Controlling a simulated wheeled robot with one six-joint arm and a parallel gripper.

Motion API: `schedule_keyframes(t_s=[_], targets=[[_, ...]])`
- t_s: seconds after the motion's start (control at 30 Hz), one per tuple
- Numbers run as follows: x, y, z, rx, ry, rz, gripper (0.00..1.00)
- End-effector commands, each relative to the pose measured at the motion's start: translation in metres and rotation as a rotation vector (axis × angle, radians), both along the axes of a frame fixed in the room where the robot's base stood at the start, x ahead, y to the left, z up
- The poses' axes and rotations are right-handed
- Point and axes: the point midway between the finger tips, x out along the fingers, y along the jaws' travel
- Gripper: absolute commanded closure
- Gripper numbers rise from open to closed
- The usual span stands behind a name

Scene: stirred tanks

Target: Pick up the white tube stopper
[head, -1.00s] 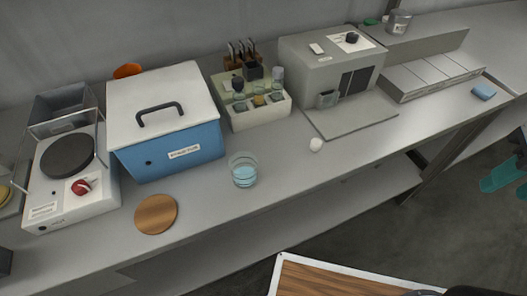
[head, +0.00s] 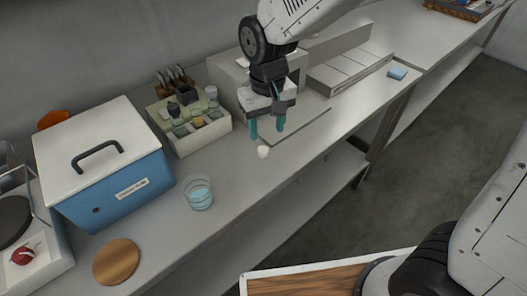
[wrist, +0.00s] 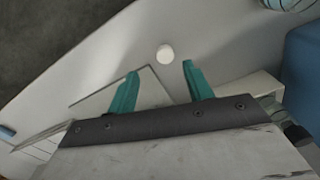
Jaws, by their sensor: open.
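The white tube stopper (head: 263,152) is a small round white piece on the grey bench, near its front edge. It also shows in the wrist view (wrist: 165,54), ahead of the fingertips and between their lines. My gripper (head: 267,135) has two teal fingers, apart and empty, just behind and above the stopper in the head view. In the wrist view my gripper (wrist: 160,70) is open with nothing between the fingers. I cannot tell its exact height above the bench.
A glass beaker of pale blue liquid (head: 198,193) stands left of the stopper. A white rack of bottles (head: 205,138) and a blue box with a white lid (head: 120,190) stand behind and left. A wooden disc (head: 117,262) lies at front left.

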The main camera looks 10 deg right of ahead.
Motion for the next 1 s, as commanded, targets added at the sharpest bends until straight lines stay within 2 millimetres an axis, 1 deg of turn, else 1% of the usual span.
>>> schedule_keyframes(t_s=[0.1, 0.37, 0.5, 0.6, 0.7, 0.93, 0.97, 1.0], targets=[[0.002, 0.006, -0.012, -0.003, 0.004, 0.007, 0.49], [0.002, 0.007, -0.042, -0.003, 0.004, 0.006, 0.49], [0.003, 0.009, -0.064, -0.003, 0.005, 0.006, 0.49], [0.003, 0.009, -0.076, -0.003, 0.004, 0.006, 0.49], [0.004, 0.009, -0.082, -0.001, 0.002, 0.006, 0.49], [0.004, 0.010, -0.083, 0.000, 0.001, 0.007, 0.49], [0.004, 0.010, -0.083, 0.000, 0.001, 0.007, 0.57], [0.004, 0.010, -0.083, 0.000, 0.001, 0.007, 0.69]])
